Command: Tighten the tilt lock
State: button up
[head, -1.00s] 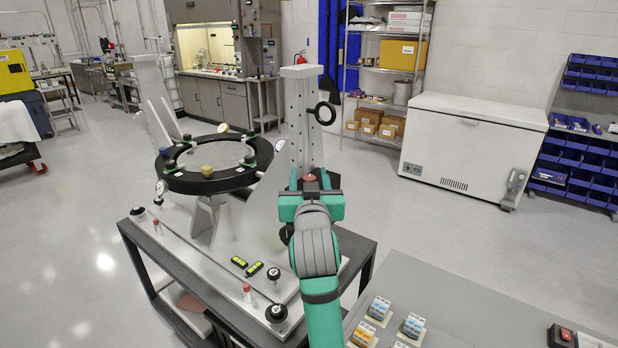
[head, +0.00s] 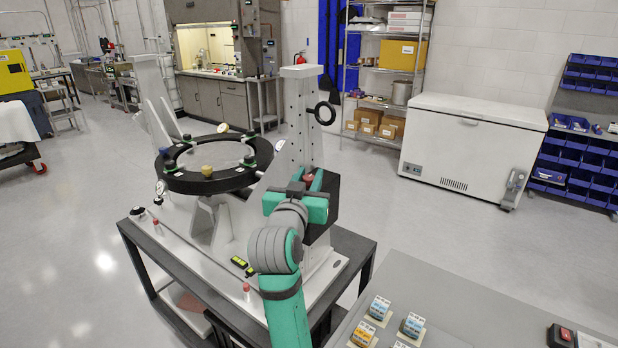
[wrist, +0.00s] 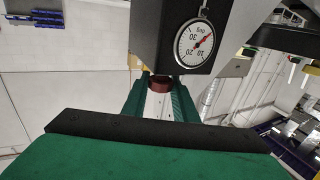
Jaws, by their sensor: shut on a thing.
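The tilt lock appears as a dark red knob (wrist: 160,82) under a black housing (wrist: 170,28) in the wrist view. My gripper (wrist: 161,98) has its green fingers shut on the knob, one on each side. In the head view my gripper (head: 307,188) is at the side of the perforated upright (head: 299,118), against the black housing (head: 327,205), with a bit of the red knob (head: 309,178) showing. A dial marked in degrees (wrist: 194,43) is on the housing, its red needle near 10. The black ring mirror cell (head: 207,182) sits about level to the left.
The fixture stands on a dark cart (head: 365,262). A grey bench (head: 440,285) at lower right holds several small labelled blocks (head: 413,325) and a red switch box (head: 561,336). A white chest freezer (head: 470,150) stands behind. The floor between is clear.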

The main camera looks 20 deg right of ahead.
jog(key=shift+m+g+h, duration=0.8)
jog(key=shift+m+h, duration=0.1)
jog(key=shift+h, duration=0.2)
jog(key=o, duration=1.1)
jog(key=shift+c, duration=0.2)
jog(key=v, duration=1)
jog(key=shift+s+a, duration=0.25)
jog(key=shift+s, duration=0.05)
